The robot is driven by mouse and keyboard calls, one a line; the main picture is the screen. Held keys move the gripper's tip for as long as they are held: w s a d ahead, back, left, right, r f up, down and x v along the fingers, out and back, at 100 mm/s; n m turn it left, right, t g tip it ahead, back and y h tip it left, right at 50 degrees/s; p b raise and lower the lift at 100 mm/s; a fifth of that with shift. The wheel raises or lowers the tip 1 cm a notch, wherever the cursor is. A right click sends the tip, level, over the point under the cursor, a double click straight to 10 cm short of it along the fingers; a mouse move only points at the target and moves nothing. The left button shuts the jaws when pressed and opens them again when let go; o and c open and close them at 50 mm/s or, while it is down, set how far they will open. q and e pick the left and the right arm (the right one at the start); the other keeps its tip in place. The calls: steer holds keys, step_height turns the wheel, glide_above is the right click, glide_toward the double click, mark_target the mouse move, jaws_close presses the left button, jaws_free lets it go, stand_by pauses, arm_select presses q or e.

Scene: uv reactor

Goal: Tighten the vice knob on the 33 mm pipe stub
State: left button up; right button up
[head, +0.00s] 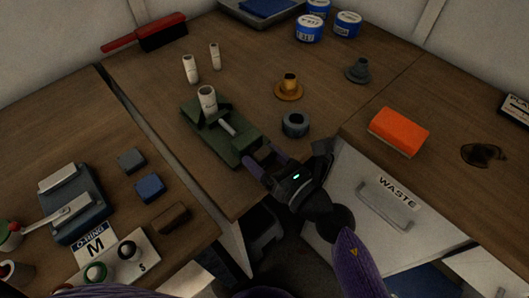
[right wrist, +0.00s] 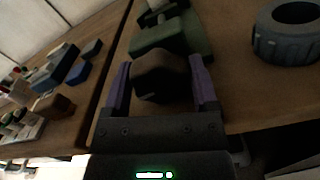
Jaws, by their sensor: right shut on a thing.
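The green vice (head: 229,147) sits on the wooden bench near its front edge. A white pipe stub (head: 208,99) stands upright at the vice's far end; two other white stubs (head: 191,69) (head: 215,56) stand behind it. My right gripper (head: 263,158) is at the vice's near end. In the right wrist view its two purple fingers stand either side of the dark faceted vice knob (right wrist: 160,75), shut on it. The knob is mostly hidden by the gripper in the head view. My left gripper is not in view.
A grey ring (head: 295,124) lies just right of the vice, also in the right wrist view (right wrist: 290,35). A brass fitting (head: 289,87) and grey fitting (head: 358,71) stand further back. An orange sponge (head: 398,132) lies right, above the WASTE drawer (head: 380,205).

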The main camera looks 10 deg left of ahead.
steer(key=shift+m+p, duration=0.4)
steer(key=shift+m, duration=0.8)
steer(key=o, duration=1.1)
